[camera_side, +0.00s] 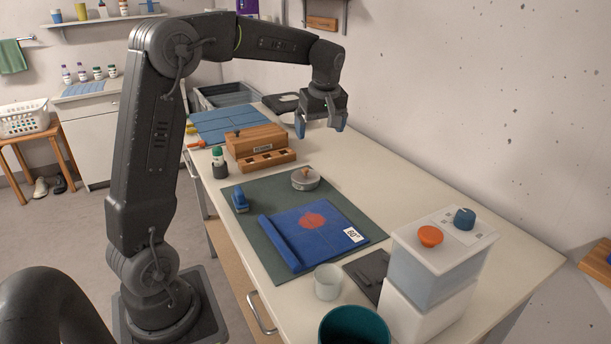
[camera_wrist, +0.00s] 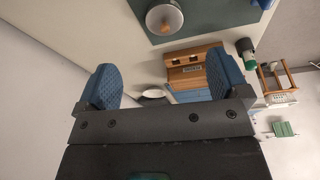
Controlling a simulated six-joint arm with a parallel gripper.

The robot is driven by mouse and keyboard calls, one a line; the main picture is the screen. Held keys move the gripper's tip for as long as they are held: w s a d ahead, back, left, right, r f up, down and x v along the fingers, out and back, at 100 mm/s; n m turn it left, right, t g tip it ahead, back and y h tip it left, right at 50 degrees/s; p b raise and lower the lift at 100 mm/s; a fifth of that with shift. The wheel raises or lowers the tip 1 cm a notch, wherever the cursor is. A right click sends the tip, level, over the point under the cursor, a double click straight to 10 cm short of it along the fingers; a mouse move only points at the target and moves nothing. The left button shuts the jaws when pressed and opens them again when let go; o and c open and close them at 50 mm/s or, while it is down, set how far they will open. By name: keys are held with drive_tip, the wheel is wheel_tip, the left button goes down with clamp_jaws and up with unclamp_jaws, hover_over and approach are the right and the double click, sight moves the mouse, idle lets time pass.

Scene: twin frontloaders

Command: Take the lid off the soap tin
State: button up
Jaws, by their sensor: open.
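The soap tin (camera_side: 305,184) is a small round grey tin with a lid and a brown-orange knob on top. It stands upright near the far edge of the dark green mat (camera_side: 250,235). In the wrist view the tin (camera_wrist: 172,24) shows at the top, with its knob visible. The lid appears to be on it. My gripper (camera_side: 320,125) is open and empty, with blue finger pads pointing down. It hangs well above the table, beyond the tin toward the back wall, and touches nothing. Both fingers also show in the wrist view (camera_wrist: 164,82).
A wooden box (camera_side: 255,138) and slotted wooden block (camera_side: 268,162) stand left of the tin. A blue cloth (camera_side: 315,237) and blue tool (camera_side: 240,200) lie on the mat. A clear-topped bin (camera_side: 435,265), white cup (camera_side: 328,283) and teal bucket (camera_side: 355,325) stand nearer.

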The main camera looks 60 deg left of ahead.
drive_tip(key=w+a+f+n+g, duration=0.1)
drive_tip(key=w+a+f+n, duration=0.1)
drive_tip(key=a+f+n, duration=0.35)
drive_tip(key=m, duration=0.2)
hover_over(306, 169)
drive_tip(key=d, duration=0.1)
wheel_tip(306, 169, down, 7)
drive_tip(key=shift+d+r, duration=0.1)
drive_tip(key=shift+r, duration=0.1)
drive_tip(key=shift+x, duration=2.7)
drive_tip(key=shift+w+d, duration=0.1)
drive_tip(key=shift+d, duration=0.05)
drive_tip(key=shift+c, duration=0.2)
drive_tip(key=shift+f, duration=0.2)
clamp_jaws()
